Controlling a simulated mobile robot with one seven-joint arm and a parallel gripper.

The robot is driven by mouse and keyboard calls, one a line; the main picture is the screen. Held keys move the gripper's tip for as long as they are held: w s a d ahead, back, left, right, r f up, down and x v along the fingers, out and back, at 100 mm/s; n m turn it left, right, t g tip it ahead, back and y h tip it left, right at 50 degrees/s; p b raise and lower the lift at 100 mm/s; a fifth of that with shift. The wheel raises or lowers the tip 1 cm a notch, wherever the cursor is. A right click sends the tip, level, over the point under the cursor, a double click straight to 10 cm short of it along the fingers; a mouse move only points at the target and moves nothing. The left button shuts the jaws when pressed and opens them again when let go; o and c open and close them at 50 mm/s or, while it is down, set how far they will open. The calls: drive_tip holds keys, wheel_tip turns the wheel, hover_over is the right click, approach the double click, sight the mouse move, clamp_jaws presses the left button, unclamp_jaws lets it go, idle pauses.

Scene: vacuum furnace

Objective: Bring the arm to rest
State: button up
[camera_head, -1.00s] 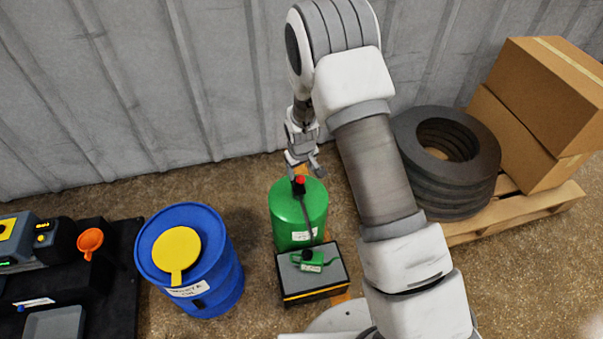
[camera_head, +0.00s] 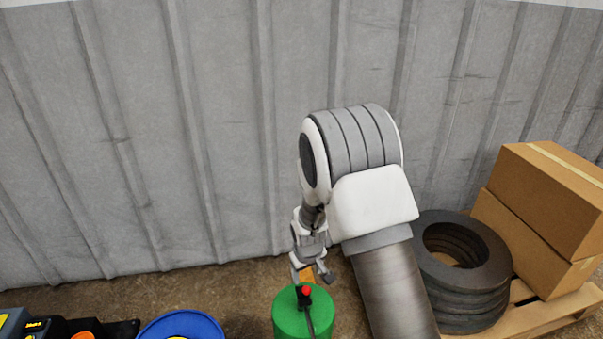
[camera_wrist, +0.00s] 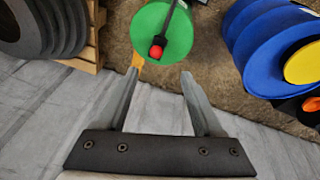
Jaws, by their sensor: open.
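My gripper (camera_head: 312,277) hangs from the bent arm just above and behind a green canister (camera_head: 300,318) with a red knob (camera_head: 306,290) on top. In the wrist view my gripper (camera_wrist: 158,75) has its two fingers spread wide with nothing between them. The green canister (camera_wrist: 160,42) and its red knob (camera_wrist: 156,53) lie beyond the fingertips there, apart from them. The canister's lower part is cut off in the head view.
A corrugated grey wall (camera_head: 150,130) stands close behind the arm. A blue drum (camera_head: 182,325) is at lower left. Stacked black tires (camera_head: 470,295) and cardboard boxes (camera_head: 550,200) sit on a wooden pallet (camera_head: 540,322) at right. Brown floor shows between them.

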drive_tip(key=s+d+r+m+t, duration=0.1)
drive_tip(key=s+d+r, duration=0.3)
drive_tip(key=r, duration=0.7)
drive_tip(key=s+d+r+m, duration=0.25)
drive_tip(key=s+r, duration=0.25)
drive_tip(key=r, duration=0.7)
drive_tip(key=s+d+r+m, duration=0.1)
drive_tip(key=s+d+r, duration=0.15)
drive_tip(key=s, duration=0.45)
drive_tip(key=s+d+r+t, duration=0.1)
drive_tip(key=s+r, duration=0.3)
drive_tip(key=s, duration=0.2)
drive_tip(key=s+d+r+m, duration=0.1)
drive_tip(key=s+d+r, duration=0.15)
drive_tip(key=s, duration=0.45)
wheel_tip(320, 180, up, 18)
drive_tip(key=a+p, duration=0.1)
drive_tip(key=p, duration=1.7)
drive_tip(key=shift+w+r+p, duration=0.15)
drive_tip(key=shift+w+p, duration=0.2)
drive_tip(key=shift+p, duration=0.05)
drive_tip(key=shift+a, duration=0.1)
